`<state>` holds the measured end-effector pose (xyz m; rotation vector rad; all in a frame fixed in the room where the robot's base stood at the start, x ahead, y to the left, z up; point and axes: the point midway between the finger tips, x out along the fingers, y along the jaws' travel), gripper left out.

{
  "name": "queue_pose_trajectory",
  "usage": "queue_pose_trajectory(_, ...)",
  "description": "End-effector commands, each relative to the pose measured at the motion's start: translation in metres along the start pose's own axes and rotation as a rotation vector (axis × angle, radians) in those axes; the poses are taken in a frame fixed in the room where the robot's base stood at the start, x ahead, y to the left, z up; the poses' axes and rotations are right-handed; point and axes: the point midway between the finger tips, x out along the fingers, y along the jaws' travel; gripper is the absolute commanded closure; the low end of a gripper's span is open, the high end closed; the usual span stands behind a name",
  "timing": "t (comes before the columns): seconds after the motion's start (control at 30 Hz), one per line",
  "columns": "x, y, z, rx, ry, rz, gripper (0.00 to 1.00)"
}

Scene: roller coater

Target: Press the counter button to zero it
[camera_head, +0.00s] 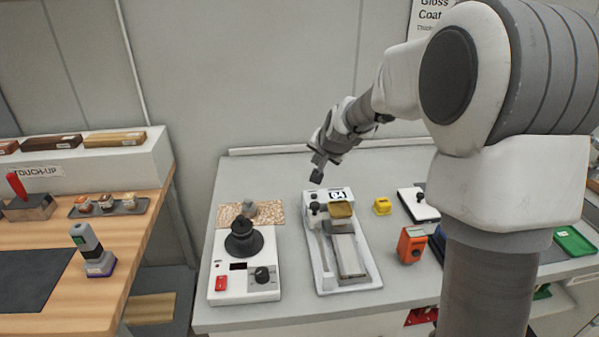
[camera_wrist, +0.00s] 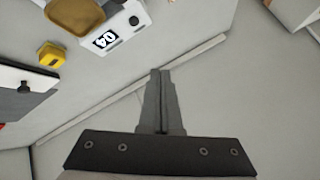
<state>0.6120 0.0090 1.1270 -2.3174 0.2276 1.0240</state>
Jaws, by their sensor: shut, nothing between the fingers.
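The roller coater (camera_head: 324,270) stands on the grey bench, with a yellow-brown tray (camera_head: 341,210) at its back end. Its counter (camera_head: 337,195) is a small dark display with white digits that look like 04. The counter also shows at the upper left of the wrist view (camera_wrist: 105,40), turned over, with a small dark round spot (camera_wrist: 134,20) beside it that may be the button. My gripper (camera_head: 316,176) is shut and empty, pointing down. It hangs above and slightly left of the counter in the head view, apart from the machine. Its fingertips (camera_wrist: 160,72) meet in the wrist view.
A white device with a black knob (camera_head: 243,240) stands left of the coater. A yellow block (camera_head: 382,206), an orange device (camera_head: 411,245) and a white panel (camera_head: 417,205) lie to the right.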

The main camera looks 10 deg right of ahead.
Motion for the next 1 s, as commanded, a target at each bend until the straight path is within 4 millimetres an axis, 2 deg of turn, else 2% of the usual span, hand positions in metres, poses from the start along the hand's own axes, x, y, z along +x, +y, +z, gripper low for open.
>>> queue_pose_trajectory(0.03, 0.012, 0.002, -0.003, 0.024, 0.005, -0.002, 1.0)
queue_pose_trajectory(0.1, 0.024, 0.003, -0.007, 0.049, 0.015, -0.007, 1.0)
queue_pose_trajectory(0.23, 0.038, 0.004, -0.011, 0.083, 0.026, -0.013, 1.0)
queue_pose_trajectory(0.73, 0.044, 0.005, -0.012, 0.095, 0.03, -0.015, 1.0)
queue_pose_trajectory(1.0, 0.056, 0.012, -0.003, 0.095, 0.03, -0.015, 1.0)
